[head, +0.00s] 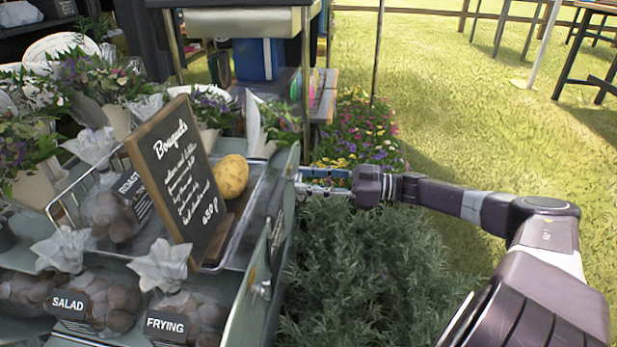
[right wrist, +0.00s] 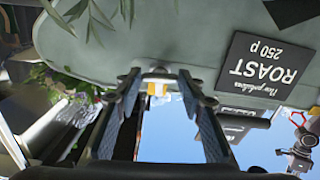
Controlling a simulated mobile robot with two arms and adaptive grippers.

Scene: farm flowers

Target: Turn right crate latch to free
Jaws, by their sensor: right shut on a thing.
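The grey-green crate (head: 256,283) stands on the left, with its right side facing my right arm. My right gripper (head: 303,181) is at the far end of that side, with its fingers pointing left at the crate edge. In the right wrist view the fingertips (right wrist: 158,77) close around a small pale latch piece with a yellow part (right wrist: 157,89) at the edge of the crate panel (right wrist: 200,30). The latch's exact turn cannot be told. Another small metal fitting (head: 262,290) shows lower on the crate's near side. My left gripper is not in view.
A ROAST label (right wrist: 268,68) is on the panel near my fingers. A bushy green plant (head: 370,265) fills the ground below my right arm. Open grass lies right.

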